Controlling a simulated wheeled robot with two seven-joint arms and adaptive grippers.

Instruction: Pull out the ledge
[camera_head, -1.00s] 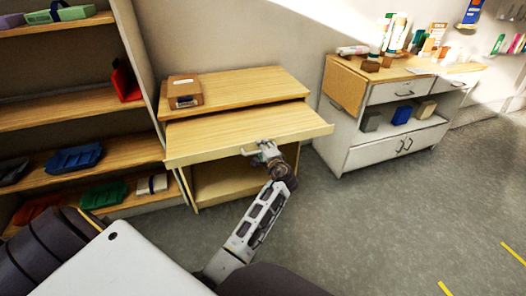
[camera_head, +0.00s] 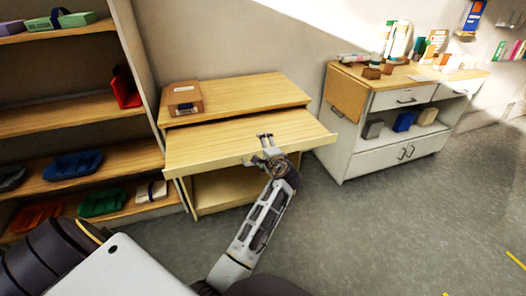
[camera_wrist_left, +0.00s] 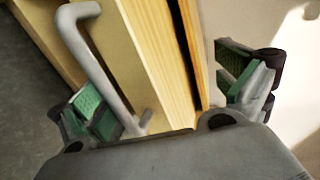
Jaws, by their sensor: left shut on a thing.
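The ledge (camera_head: 220,140) is a light wood board standing well out from the front of the low wooden cabinet, below its fixed top (camera_head: 240,97). A grey bar handle (camera_wrist_left: 97,65) on its front shows in the left wrist view. My left gripper (camera_head: 265,139) is at the ledge's front edge, right of its middle, and is shut on the ledge. In the left wrist view its green-padded fingers (camera_wrist_left: 165,85) lie on either side of the handle and board edge. The exact contact is unclear. My right gripper is not in view.
A cardboard box (camera_head: 185,99) sits on the cabinet top. A tall shelf with coloured bins (camera_head: 72,163) stands close on the left. A white drawer unit (camera_head: 385,150) stands on the right. The grey floor (camera_head: 400,230) is clear at front right.

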